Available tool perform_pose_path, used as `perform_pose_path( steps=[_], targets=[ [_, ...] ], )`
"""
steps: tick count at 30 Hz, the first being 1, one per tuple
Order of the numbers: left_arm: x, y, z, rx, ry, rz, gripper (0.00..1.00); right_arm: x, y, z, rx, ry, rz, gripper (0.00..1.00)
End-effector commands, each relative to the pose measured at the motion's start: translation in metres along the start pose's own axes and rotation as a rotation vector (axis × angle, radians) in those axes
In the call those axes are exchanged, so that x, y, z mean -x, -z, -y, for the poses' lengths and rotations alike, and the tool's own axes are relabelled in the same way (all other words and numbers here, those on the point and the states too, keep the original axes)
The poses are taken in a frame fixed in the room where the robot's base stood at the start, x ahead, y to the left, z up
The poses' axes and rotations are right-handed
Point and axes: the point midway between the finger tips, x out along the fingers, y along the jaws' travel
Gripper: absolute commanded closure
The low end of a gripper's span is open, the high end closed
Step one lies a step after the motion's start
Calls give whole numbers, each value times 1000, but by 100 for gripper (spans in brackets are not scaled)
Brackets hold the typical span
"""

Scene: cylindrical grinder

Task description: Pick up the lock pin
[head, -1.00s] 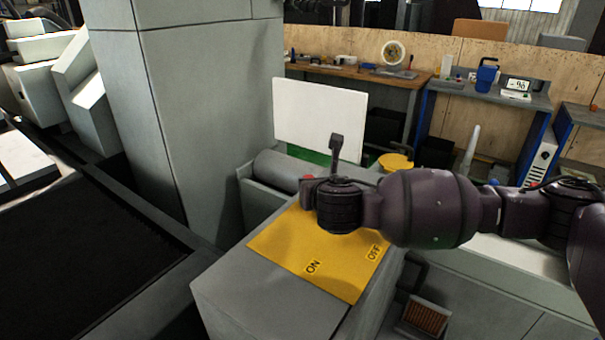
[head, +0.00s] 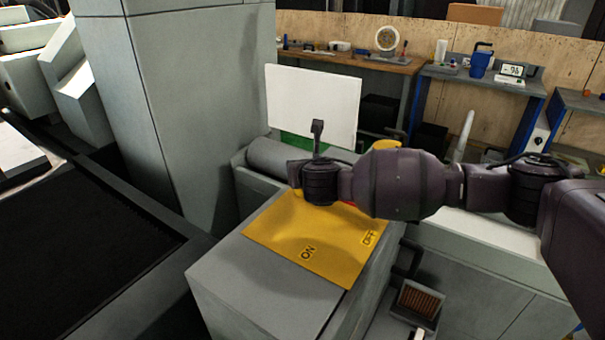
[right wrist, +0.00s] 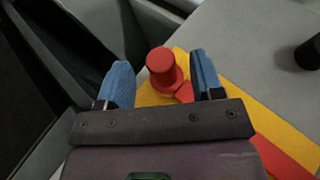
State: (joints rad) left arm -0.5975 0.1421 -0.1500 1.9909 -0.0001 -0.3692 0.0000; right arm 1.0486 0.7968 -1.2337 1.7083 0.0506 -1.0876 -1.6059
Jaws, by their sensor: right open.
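In the right wrist view a red pin with a round knob top (right wrist: 161,64), which looks like the lock pin, stands over the yellow plate. My right gripper (right wrist: 162,78) is open, with one blue fingertip on each side of the red pin. I see no clear contact between the fingers and the pin. In the head view my right arm comes in from the right, above the yellow plate (head: 310,238) marked ON and OFF, and hides the pin. A small bit of red shows beneath the arm. My left gripper is not in view.
The yellow plate lies on a grey machine housing (head: 235,280). A grey cylinder (head: 280,160) and a white panel (head: 312,103) are behind it. A tall grey column (head: 180,110) stands to the left. A black cylinder (right wrist: 309,53) is at the right of the wrist view.

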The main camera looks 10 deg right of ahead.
Motion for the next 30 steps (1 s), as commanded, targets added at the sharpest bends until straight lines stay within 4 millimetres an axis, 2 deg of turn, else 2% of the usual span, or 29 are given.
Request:
perform_pose_path(
  steps=[6,16,27,30],
  targets=[
    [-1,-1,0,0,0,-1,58,-22,1,1,0,1,-1,39],
    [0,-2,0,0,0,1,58,-26,0,1,0,1,0,39],
    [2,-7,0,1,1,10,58,-26,0,1,0,1,0,96],
    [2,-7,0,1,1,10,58,-26,0,1,0,1,1,98]
  ],
)
